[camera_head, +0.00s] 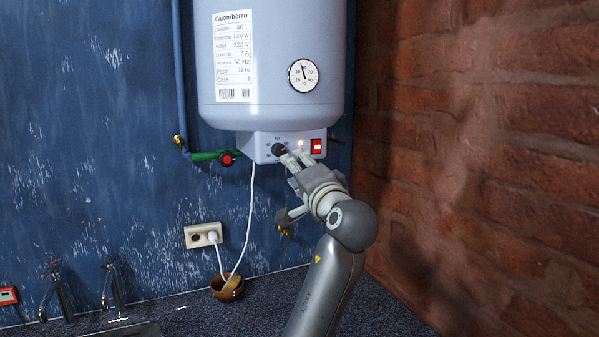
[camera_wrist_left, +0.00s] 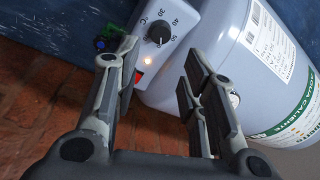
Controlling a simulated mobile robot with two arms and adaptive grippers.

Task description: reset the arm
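My left gripper (camera_head: 294,160) is raised in front of the control panel under the white water heater (camera_head: 275,80). In the left wrist view its fingers (camera_wrist_left: 154,68) stand apart with nothing between them. The black temperature knob (camera_head: 279,149) is close to the fingertips in the head view; in the left wrist view the knob (camera_wrist_left: 160,33) lies beyond them, and I see no contact there. A lit indicator (camera_head: 300,143) and a red switch (camera_head: 317,146) sit to the knob's right in the head view. My right gripper is not in view.
A blue pipe (camera_head: 179,75) and a green valve (camera_head: 207,156) are left of the panel. A white cable (camera_head: 248,222) hangs to a socket (camera_head: 203,235) above a brown bowl (camera_head: 227,288). A brick wall (camera_head: 470,160) stands close on the right.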

